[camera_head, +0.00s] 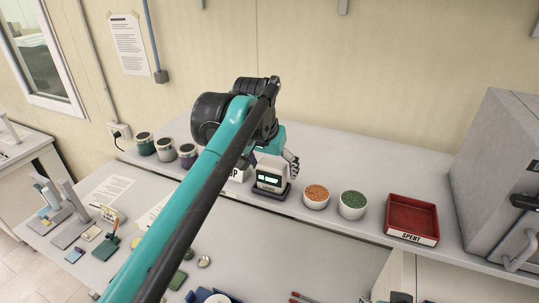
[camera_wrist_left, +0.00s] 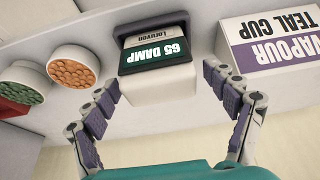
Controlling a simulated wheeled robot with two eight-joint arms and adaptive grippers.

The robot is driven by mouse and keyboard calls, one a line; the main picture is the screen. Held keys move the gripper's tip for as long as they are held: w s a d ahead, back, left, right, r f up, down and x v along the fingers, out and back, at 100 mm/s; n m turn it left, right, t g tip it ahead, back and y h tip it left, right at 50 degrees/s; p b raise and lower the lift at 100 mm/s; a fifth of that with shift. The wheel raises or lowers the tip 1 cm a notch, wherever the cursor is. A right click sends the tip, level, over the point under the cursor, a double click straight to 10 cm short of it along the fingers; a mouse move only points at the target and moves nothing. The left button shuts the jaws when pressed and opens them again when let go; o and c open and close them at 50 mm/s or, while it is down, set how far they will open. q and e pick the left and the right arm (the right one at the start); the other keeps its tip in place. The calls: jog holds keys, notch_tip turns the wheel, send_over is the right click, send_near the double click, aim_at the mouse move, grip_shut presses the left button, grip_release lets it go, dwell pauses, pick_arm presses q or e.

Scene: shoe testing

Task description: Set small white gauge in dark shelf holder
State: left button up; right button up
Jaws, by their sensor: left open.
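The small white gauge (camera_head: 269,178) has a dark screen with pale text. It sits upright in the dark holder (camera_head: 273,194) on the raised shelf. In the left wrist view the gauge's white body (camera_wrist_left: 160,85) shows below its screen, which reads 65 DAMP, with the dark holder (camera_wrist_left: 152,27) at its far end. My left gripper (camera_head: 284,163) is at the gauge, partly hidden behind my arm. In the left wrist view its open fingers (camera_wrist_left: 160,80) are on either side of the gauge, with visible gaps. My right gripper is not seen.
Right of the gauge stand an orange-filled cup (camera_head: 316,196), a green-filled cup (camera_head: 352,204) and a red SPENT tray (camera_head: 410,216). A large grey box (camera_head: 490,170) is at the right end. A VAPOUR TEAL CUP sign (camera_wrist_left: 272,42) stands close beside the gauge. Several lidded jars (camera_head: 166,149) are at left.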

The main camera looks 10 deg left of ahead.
pick_arm(q)
jog(key=v, duration=0.9)
jog(key=shift+r, duration=0.3)
jog(key=shift+s, duration=0.15)
